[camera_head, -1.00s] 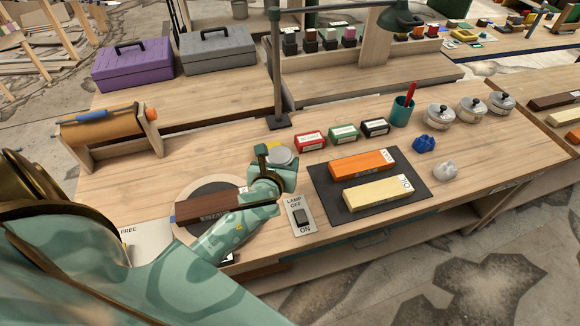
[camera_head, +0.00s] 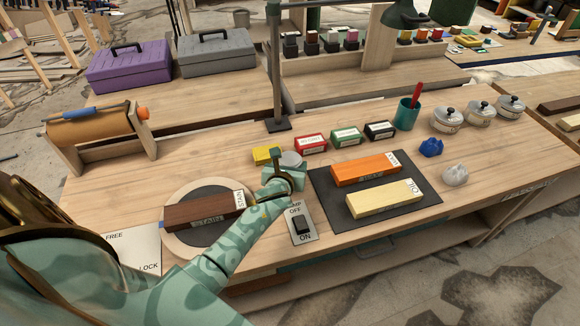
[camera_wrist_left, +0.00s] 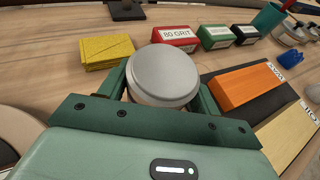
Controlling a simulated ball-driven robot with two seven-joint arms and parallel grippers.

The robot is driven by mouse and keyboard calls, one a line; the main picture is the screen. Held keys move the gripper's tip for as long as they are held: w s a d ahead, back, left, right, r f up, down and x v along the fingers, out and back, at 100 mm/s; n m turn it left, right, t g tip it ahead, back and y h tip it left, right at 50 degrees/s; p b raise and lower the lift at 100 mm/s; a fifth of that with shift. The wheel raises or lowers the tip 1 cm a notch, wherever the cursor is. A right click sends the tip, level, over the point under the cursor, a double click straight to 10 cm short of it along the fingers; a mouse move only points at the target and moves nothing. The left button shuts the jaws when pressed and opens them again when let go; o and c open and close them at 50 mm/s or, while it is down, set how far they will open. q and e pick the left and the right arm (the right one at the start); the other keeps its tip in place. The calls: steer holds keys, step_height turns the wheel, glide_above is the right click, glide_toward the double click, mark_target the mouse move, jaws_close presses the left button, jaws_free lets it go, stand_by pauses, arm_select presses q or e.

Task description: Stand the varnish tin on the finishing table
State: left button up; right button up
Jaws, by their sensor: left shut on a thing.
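A round tin with a plain grey lid, which I take to be the varnish tin (camera_wrist_left: 163,72), is between the fingers of my left gripper (camera_head: 284,174). Its lid also shows in the head view (camera_head: 291,159). The gripper is shut on it, and the fingers hide its sides. The lid looks about level, so the tin is roughly upright. I cannot tell whether its base touches the wooden finishing table (camera_head: 210,165). It is right of the turntable and left of the dark mat. My right gripper is not in view.
A yellow pad (camera_head: 266,154) lies just behind the tin, with red, green and black grit boxes to its right. A STAIN block (camera_head: 205,212) lies on the turntable. WAX (camera_head: 365,169) and OIL (camera_head: 384,198) blocks lie on the mat. A lamp switch (camera_head: 302,224) is near the front.

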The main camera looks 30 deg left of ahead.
arm_select(q)
steer(key=o, duration=1.3)
steer(key=shift+r, duration=0.1)
steer(key=shift+s+d+r, duration=0.1)
steer(key=shift+s+r, duration=0.05)
steer(key=shift+s, duration=0.2)
steer(key=shift+p+v, duration=1.85)
steer(key=shift+v, duration=3.75)
